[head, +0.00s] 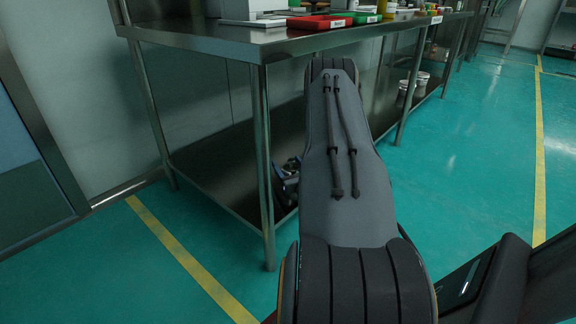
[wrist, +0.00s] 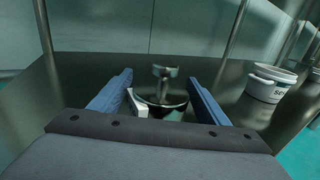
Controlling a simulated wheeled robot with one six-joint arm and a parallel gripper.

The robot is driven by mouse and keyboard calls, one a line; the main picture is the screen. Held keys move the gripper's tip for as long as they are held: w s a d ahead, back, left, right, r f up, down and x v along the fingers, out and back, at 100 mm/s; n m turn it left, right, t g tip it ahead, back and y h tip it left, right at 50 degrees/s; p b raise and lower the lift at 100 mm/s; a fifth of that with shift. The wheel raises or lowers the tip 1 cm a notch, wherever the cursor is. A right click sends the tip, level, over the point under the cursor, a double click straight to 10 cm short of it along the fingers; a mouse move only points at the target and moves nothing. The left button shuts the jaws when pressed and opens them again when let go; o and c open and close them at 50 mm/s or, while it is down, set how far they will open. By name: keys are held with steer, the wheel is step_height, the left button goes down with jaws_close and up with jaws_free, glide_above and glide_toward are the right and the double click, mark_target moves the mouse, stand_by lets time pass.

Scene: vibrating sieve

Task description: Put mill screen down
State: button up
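In the wrist view, the two blue fingers of my gripper (wrist: 160,76) are spread wide apart. Between them is a dark, round, bowl-like metal piece with a shiny rim and a short knob on top, which looks like the mill screen (wrist: 161,96). It is upright over the steel lower shelf (wrist: 75,85). A small white block (wrist: 138,104) is beside it, close to the left finger. I see no clear finger contact on the metal piece. In the head view, my arm hides most of the gripper under the table, and the screen cannot be made out.
The steel table (head: 200,40) has legs and a top above the shelf, close around my arm. A white labelled bucket (wrist: 268,86) stands on the shelf at right. Red trays (head: 318,22) and other items are on the tabletop. The green floor at right is clear.

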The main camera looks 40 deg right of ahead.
steer(key=shift+r, duration=0.2)
steer(key=p+v, duration=0.5)
steer(key=v, duration=0.7)
steer(key=shift+f, duration=0.1)
